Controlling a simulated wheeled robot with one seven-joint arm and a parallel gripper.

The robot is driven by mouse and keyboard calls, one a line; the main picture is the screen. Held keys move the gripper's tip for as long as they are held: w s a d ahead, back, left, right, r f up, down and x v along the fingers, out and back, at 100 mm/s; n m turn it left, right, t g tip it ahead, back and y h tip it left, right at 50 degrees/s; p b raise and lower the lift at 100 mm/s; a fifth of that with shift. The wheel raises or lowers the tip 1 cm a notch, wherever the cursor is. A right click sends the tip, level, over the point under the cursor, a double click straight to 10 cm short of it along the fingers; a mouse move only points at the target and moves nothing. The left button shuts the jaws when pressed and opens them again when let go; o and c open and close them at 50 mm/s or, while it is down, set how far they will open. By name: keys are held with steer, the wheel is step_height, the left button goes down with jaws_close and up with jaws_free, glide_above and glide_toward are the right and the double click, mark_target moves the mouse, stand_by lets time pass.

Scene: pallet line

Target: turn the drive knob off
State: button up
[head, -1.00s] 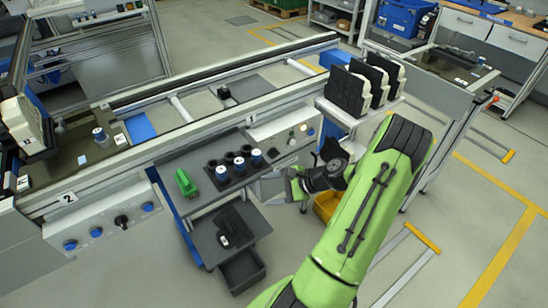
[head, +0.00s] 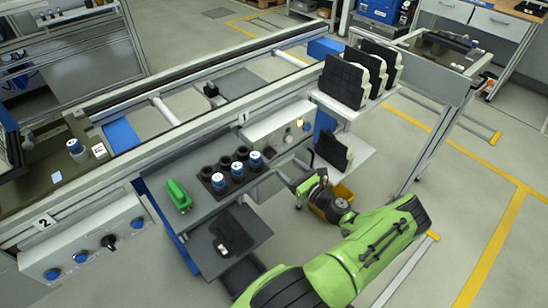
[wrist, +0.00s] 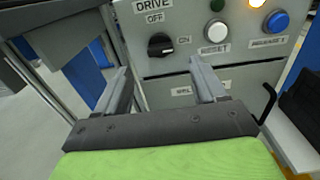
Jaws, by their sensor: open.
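The drive knob (wrist: 160,45) is a black rotary knob on a grey control panel (wrist: 185,95), under the labels DRIVE and OFF, with ON to its right. Its bar lies roughly sideways, toward ON. My gripper (wrist: 161,68) is open and empty in the wrist view. Its two fingers point at the panel, with the knob above and between their tips, and it does not touch the knob. In the head view, my gripper (head: 288,180) is low in front of the station 1 panel (head: 281,121); the knob is too small to make out there.
A white RESET button (wrist: 215,30), a blue button (wrist: 277,22) and a lit yellow lamp (wrist: 257,3) sit right of the knob. A shelf with black-and-white parts (head: 345,82) stands right of the panel.

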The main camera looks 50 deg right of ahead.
mark_target(273, 156)
steer(key=b+x, duration=0.1)
steer(key=x, duration=0.7)
steer(key=c, duration=1.1)
steer(key=shift+o, duration=0.2)
